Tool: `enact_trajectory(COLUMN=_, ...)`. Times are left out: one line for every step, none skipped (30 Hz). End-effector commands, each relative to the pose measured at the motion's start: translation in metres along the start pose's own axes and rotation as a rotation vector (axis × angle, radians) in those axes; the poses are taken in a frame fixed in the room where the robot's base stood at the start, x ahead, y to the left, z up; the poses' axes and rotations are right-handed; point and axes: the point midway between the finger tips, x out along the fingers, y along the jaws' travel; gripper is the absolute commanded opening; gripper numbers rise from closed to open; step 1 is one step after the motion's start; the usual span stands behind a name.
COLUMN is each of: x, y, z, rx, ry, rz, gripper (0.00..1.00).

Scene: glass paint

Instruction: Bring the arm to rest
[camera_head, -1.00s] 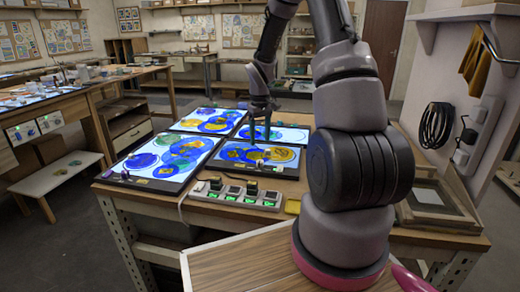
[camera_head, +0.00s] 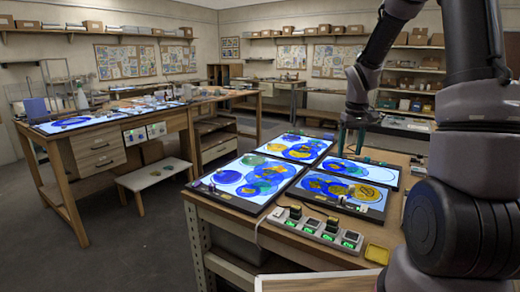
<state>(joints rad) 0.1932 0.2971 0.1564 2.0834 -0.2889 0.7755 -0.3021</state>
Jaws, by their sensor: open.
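My arm rises at the right of the head view and bends over the workbench (camera_head: 225,204). My gripper (camera_head: 350,148) points down above the far right lit panel (camera_head: 383,173), with its two green-grey fingers apart. I see nothing between the fingers. I cannot tell how high the fingertips are above the panel. Several lit panels with blue, green and yellow painted circles lie on the bench, including the near left panel (camera_head: 225,176) and the near right panel (camera_head: 315,205).
A power strip (camera_head: 320,232) with green-lit switches lies along the bench's front, beside a yellow pad (camera_head: 377,254). A second workbench (camera_head: 40,145) stands at the left, with a low stool (camera_head: 150,176) beside it. The floor (camera_head: 130,240) at the front left is clear.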

Motion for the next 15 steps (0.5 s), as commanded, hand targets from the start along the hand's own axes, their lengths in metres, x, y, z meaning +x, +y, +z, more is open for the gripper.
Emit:
enact_trajectory(x=-0.022, y=-0.004, z=0.006, rx=0.020, ry=0.031, rz=0.007, gripper=0.67)
enact_trajectory(x=-0.033, y=-0.006, z=0.009, rx=0.037, ry=0.046, rz=0.007, gripper=0.67)
enact_trajectory(x=-0.046, y=-0.010, z=0.015, rx=0.059, ry=0.064, rz=0.008, gripper=0.67)
enact_trajectory(x=-0.057, y=-0.012, z=0.020, rx=0.074, ry=0.079, rz=0.008, gripper=0.67)
enact_trajectory(x=-0.067, y=-0.014, z=0.024, rx=0.090, ry=0.094, rz=0.007, gripper=0.67)
enact_trajectory(x=-0.080, y=-0.018, z=0.031, rx=0.111, ry=0.114, rz=0.004, gripper=0.67)
enact_trajectory(x=-0.089, y=-0.021, z=0.036, rx=0.125, ry=0.130, rz=0.003, gripper=0.67)
enact_trajectory(x=-0.098, y=-0.023, z=0.041, rx=0.141, ry=0.144, rz=0.000, gripper=0.67)
enact_trajectory(x=-0.110, y=-0.027, z=0.048, rx=0.164, ry=0.166, rz=-0.005, gripper=0.67)
enact_trajectory(x=-0.118, y=-0.029, z=0.054, rx=0.179, ry=0.180, rz=-0.009, gripper=0.67)
enact_trajectory(x=-0.126, y=-0.032, z=0.060, rx=0.193, ry=0.196, rz=-0.014, gripper=0.67)
enact_trajectory(x=-0.137, y=-0.036, z=0.068, rx=0.214, ry=0.216, rz=-0.022, gripper=0.67)
enact_trajectory(x=-0.144, y=-0.039, z=0.074, rx=0.228, ry=0.232, rz=-0.028, gripper=0.67)
enact_trajectory(x=-0.151, y=-0.042, z=0.081, rx=0.243, ry=0.247, rz=-0.034, gripper=0.67)
enact_trajectory(x=-0.160, y=-0.045, z=0.089, rx=0.265, ry=0.267, rz=-0.045, gripper=0.67)
